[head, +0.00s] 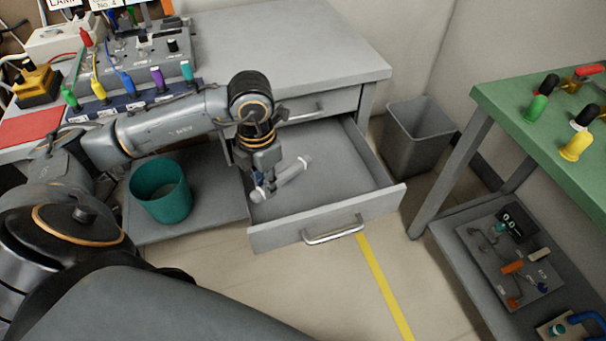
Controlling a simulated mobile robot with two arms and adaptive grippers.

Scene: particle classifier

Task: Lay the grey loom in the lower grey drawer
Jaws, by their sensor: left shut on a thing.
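The lower grey drawer (330,218) is pulled open below the grey bench, with its handle facing the front. My left gripper (263,184) points down over the left part of this drawer. It is shut on the grey loom (290,174), a short light-grey bar with paler ends that lies slanted, its far end up to the right. The loom is at or just above the drawer floor; I cannot tell whether it touches it. The gripper hides part of the loom's near end. The drawer floor to the right is bare. My right gripper is not in view.
A closed upper drawer (305,113) sits above the open one. A teal bin (160,192) stands on the shelf to the left. A grey waste bin (418,138) and a green-topped table (525,113) stand to the right. Coloured plugs crowd the bench's left side.

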